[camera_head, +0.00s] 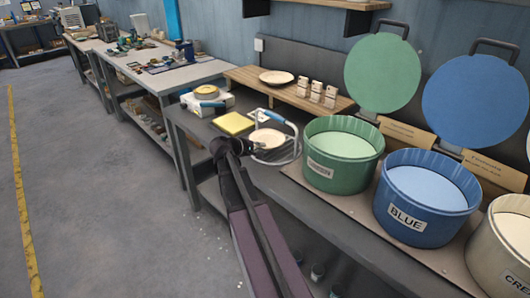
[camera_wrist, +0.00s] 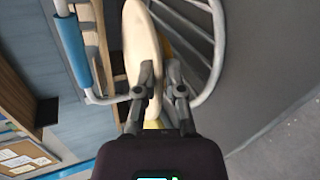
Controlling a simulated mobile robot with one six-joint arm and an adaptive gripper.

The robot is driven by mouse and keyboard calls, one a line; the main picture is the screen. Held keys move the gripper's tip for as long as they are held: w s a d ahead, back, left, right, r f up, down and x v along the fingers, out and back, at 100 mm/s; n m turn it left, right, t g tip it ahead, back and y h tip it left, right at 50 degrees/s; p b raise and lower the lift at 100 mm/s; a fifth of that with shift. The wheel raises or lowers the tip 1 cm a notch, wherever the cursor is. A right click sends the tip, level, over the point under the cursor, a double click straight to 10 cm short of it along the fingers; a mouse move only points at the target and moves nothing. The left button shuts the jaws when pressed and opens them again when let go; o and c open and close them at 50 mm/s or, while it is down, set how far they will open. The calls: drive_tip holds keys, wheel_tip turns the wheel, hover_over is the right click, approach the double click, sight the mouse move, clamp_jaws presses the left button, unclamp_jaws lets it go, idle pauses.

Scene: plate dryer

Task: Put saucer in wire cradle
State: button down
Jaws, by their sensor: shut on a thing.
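The wire cradle (camera_head: 292,155) is a pale wire basket with a blue handle (camera_head: 276,116), standing near the bench's front edge left of the green tub. The cream saucer (camera_head: 268,137) shows within its outline in the head view. In the wrist view the saucer (camera_wrist: 139,40) is seen nearly edge-on between my fingers, with the cradle's curved wires (camera_wrist: 205,40) close on the right and its blue handle (camera_wrist: 72,48) on the left. My gripper (camera_wrist: 162,75) is shut on the saucer's near edge. Whether the saucer touches the wires I cannot tell.
A green tub (camera_head: 340,165), a blue tub (camera_head: 420,205) and a cream tub (camera_head: 500,250) stand to the right. A yellow pad (camera_head: 233,123) and a white device (camera_head: 207,103) lie left of the cradle. Another plate (camera_head: 276,77) and wooden blocks (camera_head: 316,92) are on the wooden shelf (camera_head: 250,80).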

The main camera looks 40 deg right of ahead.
sight(267, 143)
drive_tip(key=shift+w+d+f, duration=0.1)
drive_tip(key=shift+w+d, duration=0.2)
drive_tip(key=shift+d, duration=0.4)
drive_tip(key=shift+w+d, duration=0.25)
drive_tip(key=shift+d, duration=0.45)
drive_tip(key=shift+w+d, duration=0.1)
drive_tip(key=shift+d, duration=0.2)
drive_tip(key=shift+w+d+f+b, duration=0.1)
drive_tip(key=shift+d+f+b, duration=0.1)
drive_tip(key=shift+f+b, duration=0.35)
drive_tip(key=shift+d+f+b, duration=0.15)
drive_tip(key=shift+f+b, duration=0.25)
drive_tip(key=shift+b, duration=0.1)
drive_tip(key=shift+f+b, duration=0.9)
drive_tip(key=c, duration=0.7)
unclamp_jaws()
drive_tip(key=shift+c, duration=0.2)
drive_tip(key=shift+r, duration=0.1)
